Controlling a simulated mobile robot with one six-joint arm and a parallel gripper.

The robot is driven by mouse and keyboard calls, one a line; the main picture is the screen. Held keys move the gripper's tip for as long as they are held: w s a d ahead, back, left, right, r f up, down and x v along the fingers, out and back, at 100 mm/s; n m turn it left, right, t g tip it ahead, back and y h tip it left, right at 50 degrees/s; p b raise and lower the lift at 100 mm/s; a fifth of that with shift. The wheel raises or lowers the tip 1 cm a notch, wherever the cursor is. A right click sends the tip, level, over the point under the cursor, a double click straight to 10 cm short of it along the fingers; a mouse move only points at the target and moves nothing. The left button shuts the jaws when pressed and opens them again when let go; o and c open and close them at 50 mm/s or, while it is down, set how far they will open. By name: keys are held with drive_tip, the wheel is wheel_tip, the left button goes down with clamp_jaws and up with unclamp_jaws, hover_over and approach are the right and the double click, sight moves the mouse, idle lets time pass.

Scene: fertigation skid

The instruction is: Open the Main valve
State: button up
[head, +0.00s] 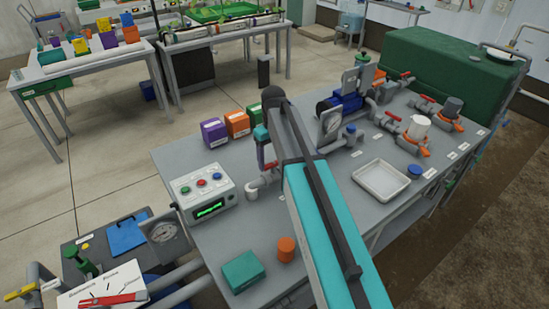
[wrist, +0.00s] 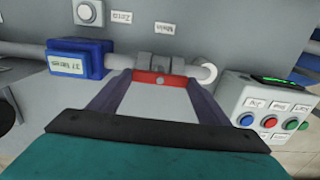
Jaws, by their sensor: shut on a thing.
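The Main valve's red handle (wrist: 158,78) is in the middle of the wrist view, in front of a grey valve body on a pale pipe. A "Main" label (wrist: 166,29) is on the grey skid top beyond it, upside down in this view. My gripper (wrist: 157,84) is shut on the red handle, with one dark finger at each side of it. In the head view my gripper (head: 267,164) is low over the skid beside the control box, and my arm hides part of the valve and pipe.
A blue litre meter (wrist: 80,58) sits on the pipe left of the handle. The control box (wrist: 266,108) with coloured buttons is close on the right. In the head view, purple and orange boxes (head: 237,123), an orange cap (head: 286,248) and a white tray (head: 381,180) stand on the skid.

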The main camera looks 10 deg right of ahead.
sight(273, 162)
drive_tip(key=shift+w+n, duration=0.15)
drive_tip(key=shift+n, duration=0.15)
drive_tip(key=o, duration=1.1)
drive_tip(key=shift+c, duration=0.2)
drive_tip(key=shift+r, duration=0.1)
wheel_tip(273, 162, up, 14)
drive_tip(key=b, duration=0.2)
drive_tip(key=shift+b, duration=0.4)
